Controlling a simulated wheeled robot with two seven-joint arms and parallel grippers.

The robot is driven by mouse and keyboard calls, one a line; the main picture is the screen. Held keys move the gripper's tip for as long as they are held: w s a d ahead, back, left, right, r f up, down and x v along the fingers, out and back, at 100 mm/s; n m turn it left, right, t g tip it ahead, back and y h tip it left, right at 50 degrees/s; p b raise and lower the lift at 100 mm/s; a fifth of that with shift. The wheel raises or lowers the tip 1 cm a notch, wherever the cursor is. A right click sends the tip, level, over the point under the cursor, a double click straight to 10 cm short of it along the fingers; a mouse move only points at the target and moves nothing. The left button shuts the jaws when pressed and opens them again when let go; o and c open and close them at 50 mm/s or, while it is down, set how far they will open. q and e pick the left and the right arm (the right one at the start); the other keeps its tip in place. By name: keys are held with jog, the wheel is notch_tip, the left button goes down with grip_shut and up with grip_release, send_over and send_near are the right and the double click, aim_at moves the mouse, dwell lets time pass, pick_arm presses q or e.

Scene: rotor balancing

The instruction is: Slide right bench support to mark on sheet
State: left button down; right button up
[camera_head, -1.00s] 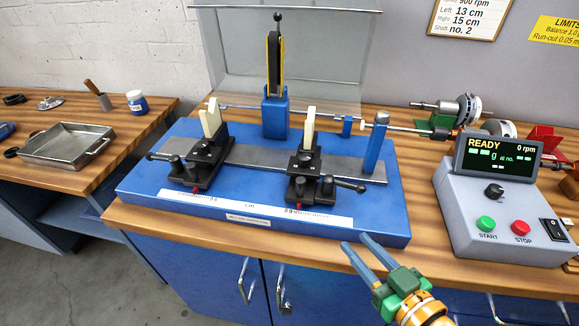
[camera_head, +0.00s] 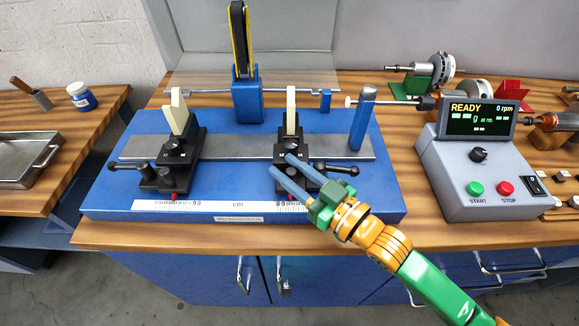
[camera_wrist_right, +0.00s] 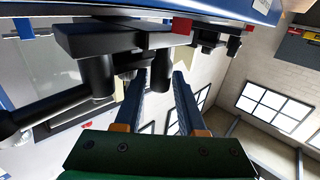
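The right bench support (camera_head: 305,150) is a black block with a cream upright, a side lever and knobs. It stands on the grey rail (camera_head: 232,147) of the blue balancing bench (camera_head: 112,190). My right gripper (camera_head: 279,164) is at the support's front, its two blue fingers apart and overlapping its lower part in the head view. The right wrist view shows the support's dark block and knobs (camera_wrist_right: 102,78) beside the fingers; I see nothing held between them. Contact is unclear. The white scale strip (camera_head: 225,205) runs along the bench front, partly hidden by the gripper. My left gripper is not in view.
The left bench support (camera_head: 180,152) stands on the same rail. A blue post (camera_head: 361,122) closes the rail's right end. The control box (camera_head: 478,165) stands right of the bench. A metal tray (camera_head: 28,155) lies on the left table.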

jog(key=shift+s+d, duration=0.1)
jog(key=shift+d, duration=0.05)
grip_shut()
dwell(1.1)
